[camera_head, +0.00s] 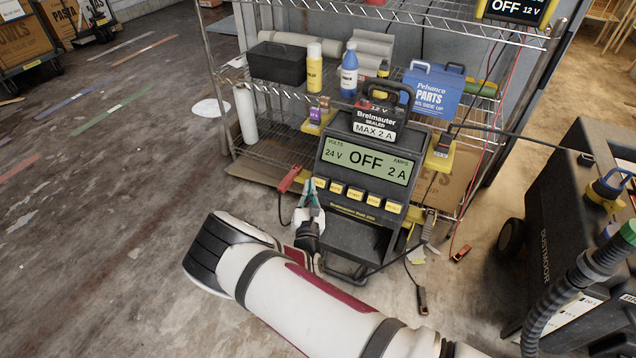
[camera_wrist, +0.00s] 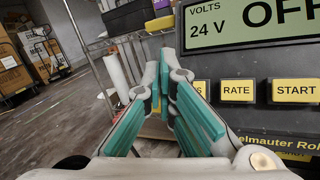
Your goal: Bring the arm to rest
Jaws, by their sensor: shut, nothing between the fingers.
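My arm (camera_head: 310,290) reaches in from the bottom right in the head view and bends back toward a battery charger (camera_head: 365,150). My gripper (camera_head: 309,194) is in front of the charger's left edge, below its red clamp. In the wrist view my gripper (camera_wrist: 166,95) shows teal pads on grey fingers, with nothing between them. The charger (camera_wrist: 270,60) fills the right of that view, close beside the fingers; I cannot tell whether they touch. Its display reads OFF, 24 V, 2 A.
A wire shelf (camera_head: 270,95) holds bottles, a black toolbox (camera_head: 277,63) and a blue parts box (camera_head: 433,92). A red clamp (camera_head: 289,179) hangs at the charger's left. A large black machine (camera_head: 580,220) stands at right. The concrete floor (camera_head: 110,200) at left is mostly free.

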